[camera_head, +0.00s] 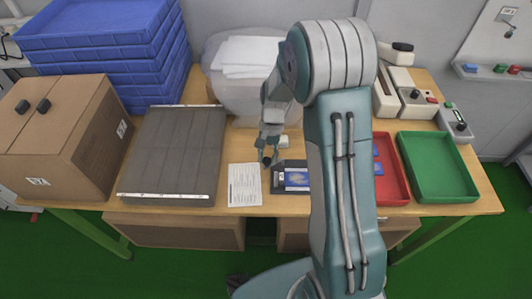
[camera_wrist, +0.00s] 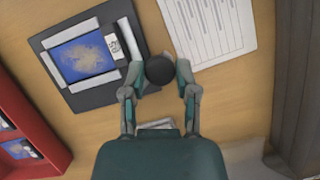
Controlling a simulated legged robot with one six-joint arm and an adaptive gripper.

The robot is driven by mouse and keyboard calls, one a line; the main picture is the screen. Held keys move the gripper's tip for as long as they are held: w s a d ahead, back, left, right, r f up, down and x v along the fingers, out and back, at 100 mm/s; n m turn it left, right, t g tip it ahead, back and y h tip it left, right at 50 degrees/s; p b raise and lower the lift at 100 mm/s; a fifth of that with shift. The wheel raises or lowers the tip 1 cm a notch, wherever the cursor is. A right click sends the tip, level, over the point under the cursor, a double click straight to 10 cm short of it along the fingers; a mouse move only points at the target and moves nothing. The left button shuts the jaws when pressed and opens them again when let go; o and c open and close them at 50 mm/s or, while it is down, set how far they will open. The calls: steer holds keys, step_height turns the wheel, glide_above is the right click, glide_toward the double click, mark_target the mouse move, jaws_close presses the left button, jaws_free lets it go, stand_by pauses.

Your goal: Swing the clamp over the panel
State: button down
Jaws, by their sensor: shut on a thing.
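A dark fixture (camera_head: 279,167) lies near the table's front edge, and in the wrist view (camera_wrist: 93,98) it is at upper left. It holds a blue panel (camera_wrist: 83,58) with a pale patterned patch; the panel also shows in the head view (camera_head: 297,179). The clamp's round black knob (camera_wrist: 159,71) is at the fixture's right side, beside the panel, not over it. My gripper (camera_head: 268,158) is shut on this knob, with a fingertip on either side in the wrist view (camera_wrist: 160,76). My arm hides the fixture's right part in the head view.
A printed sheet (camera_head: 244,185) lies left of the fixture. A red tray (camera_head: 394,190) with blue items and an empty green tray (camera_head: 438,166) are to the right. A grey slab (camera_head: 175,150), a cardboard box (camera_head: 62,140) and stacked blue crates (camera_head: 105,50) fill the left.

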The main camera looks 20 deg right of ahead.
steer(key=n, duration=0.1)
steer(key=s+n+h, duration=0.1)
steer(key=n, duration=0.1)
steer(key=shift+s+d+f+n+g, duration=0.1)
steer(key=shift+s+d+n+g, duration=0.1)
steer(key=shift+s+n+g, duration=0.15)
steer(key=n, duration=0.1)
steer(key=s+n+h, duration=0.1)
steer(key=n, duration=0.1)
steer(key=shift+d+h, duration=0.3)
steer(key=shift+d, duration=0.05)
steer(key=n, duration=0.1)
steer(key=d+n+h, duration=0.1)
steer(key=n, duration=0.1)
steer(key=shift+s, duration=0.4)
steer(key=shift+s+d+n+h, duration=0.15)
steer(key=shift+d+n+h, duration=0.1)
steer(key=shift+n, duration=0.35)
steer(key=shift+s+d+n+h, duration=0.1)
steer(key=shift+d+n+h, duration=0.15)
steer(key=shift+n, duration=0.3)
steer(key=shift+c, duration=1.9)
jaws_free()
